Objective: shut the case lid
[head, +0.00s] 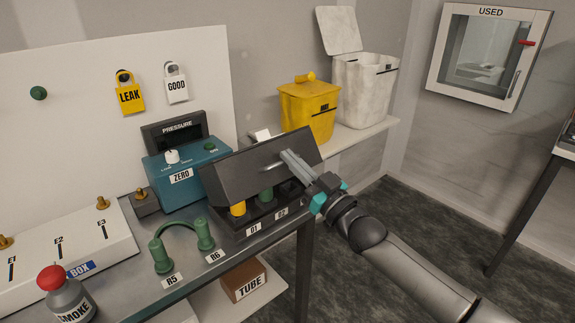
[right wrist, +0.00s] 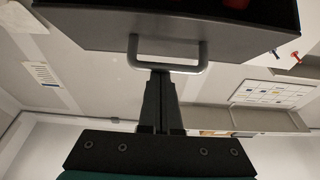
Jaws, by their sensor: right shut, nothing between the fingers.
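My left gripper is out of view.
A teal pressure unit (head: 160,172) stands just behind and left of the case. Green R5 and R6 pieces (head: 162,256) stand to its front left. A yellow bin (head: 308,113) and an open white bin (head: 364,90) stand on the ledge behind. Floor is open to the right.

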